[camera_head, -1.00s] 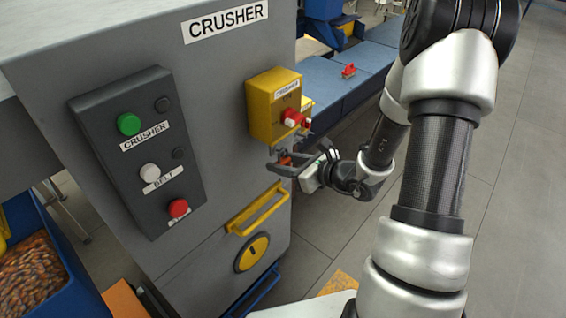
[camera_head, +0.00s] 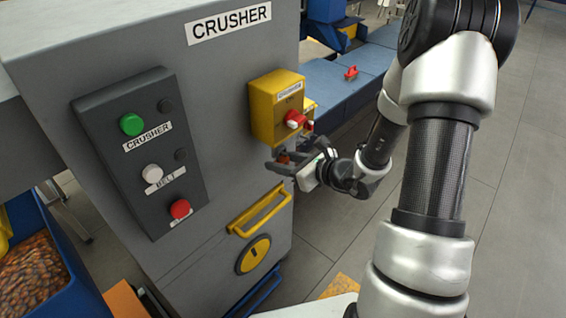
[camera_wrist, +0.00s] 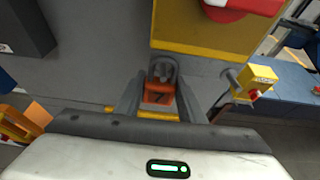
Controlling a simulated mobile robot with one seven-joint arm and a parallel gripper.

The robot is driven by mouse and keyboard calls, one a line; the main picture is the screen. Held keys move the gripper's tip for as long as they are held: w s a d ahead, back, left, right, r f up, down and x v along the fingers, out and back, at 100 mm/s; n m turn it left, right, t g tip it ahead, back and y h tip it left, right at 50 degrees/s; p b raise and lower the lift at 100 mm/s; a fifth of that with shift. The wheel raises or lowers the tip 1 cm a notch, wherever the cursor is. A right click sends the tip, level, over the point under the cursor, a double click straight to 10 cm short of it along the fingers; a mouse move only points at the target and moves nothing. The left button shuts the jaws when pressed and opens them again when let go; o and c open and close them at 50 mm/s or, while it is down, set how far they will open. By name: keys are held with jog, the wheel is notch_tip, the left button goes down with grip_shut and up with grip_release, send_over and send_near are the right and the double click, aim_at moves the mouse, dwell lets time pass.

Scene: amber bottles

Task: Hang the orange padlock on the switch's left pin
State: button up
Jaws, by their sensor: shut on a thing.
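The orange padlock (camera_wrist: 158,94) is between my gripper's fingers in the wrist view, with its grey shackle (camera_wrist: 163,70) pointing away from the palm. My gripper (camera_head: 279,160) is shut on it, just below the yellow switch box (camera_head: 270,118). The box carries a red and white rotary switch (camera_head: 294,119) and is fixed to the grey crusher cabinet. In the wrist view the box (camera_wrist: 205,38) lies just beyond the shackle. I cannot make out the left pin, or whether the shackle touches it.
A dark button panel (camera_head: 140,150) is left of the box on the cabinet. A yellow handle (camera_head: 260,210) and a round yellow disc (camera_head: 253,253) are below. A blue bench (camera_head: 372,66) with a small red object (camera_head: 351,72) stands behind. The floor at right is clear.

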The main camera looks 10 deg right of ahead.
jog(key=o, duration=1.2)
